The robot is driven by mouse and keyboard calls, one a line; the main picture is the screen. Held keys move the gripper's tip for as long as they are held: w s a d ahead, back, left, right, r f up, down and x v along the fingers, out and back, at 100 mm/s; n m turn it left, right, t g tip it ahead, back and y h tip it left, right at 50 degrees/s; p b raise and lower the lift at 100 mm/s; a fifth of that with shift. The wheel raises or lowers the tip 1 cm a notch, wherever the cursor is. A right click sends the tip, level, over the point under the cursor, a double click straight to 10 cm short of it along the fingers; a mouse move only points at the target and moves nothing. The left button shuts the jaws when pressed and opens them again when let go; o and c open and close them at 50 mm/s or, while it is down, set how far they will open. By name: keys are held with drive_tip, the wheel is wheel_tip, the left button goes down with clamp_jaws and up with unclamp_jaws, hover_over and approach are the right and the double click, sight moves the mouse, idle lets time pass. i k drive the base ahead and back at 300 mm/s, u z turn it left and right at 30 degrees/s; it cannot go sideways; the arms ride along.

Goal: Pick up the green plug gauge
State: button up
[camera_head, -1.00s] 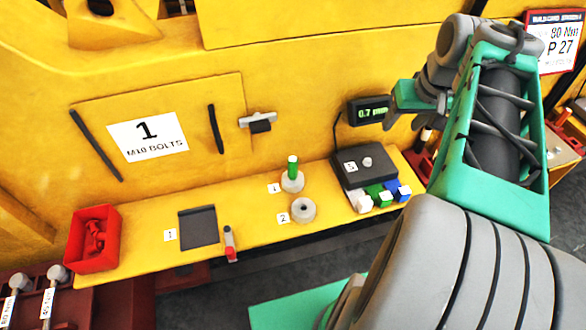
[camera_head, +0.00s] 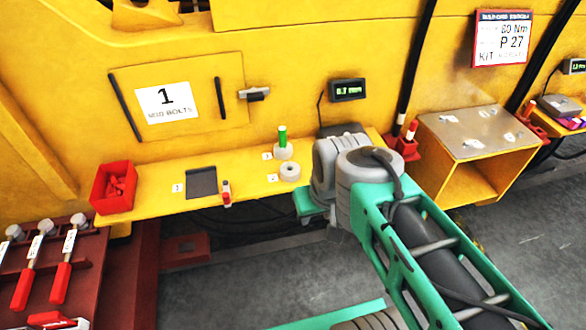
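The green plug gauge (camera_head: 282,138) stands upright in a grey ring-shaped holder (camera_head: 283,152) beside label 1 on the yellow shelf (camera_head: 150,196). A second grey ring holder (camera_head: 290,170) by label 2 stands just in front of it, with an empty hole. My arm, grey and green, reaches in from the lower right and ends over the right part of the shelf, right of the gauge. My gripper's fingers are not visible; the arm hides that area.
A display (camera_head: 347,90) hangs on the yellow wall behind. A yellow open box (camera_head: 478,150) stands right. Red-handled tools (camera_head: 62,265) lie lower left.

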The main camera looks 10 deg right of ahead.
sight(282, 131)
drive_tip(key=z, duration=0.1)
drive_tip(key=k, duration=0.35)
drive_tip(key=u, duration=0.85)
drive_tip(key=i, duration=1.3)
drive_tip(key=z, duration=0.2)
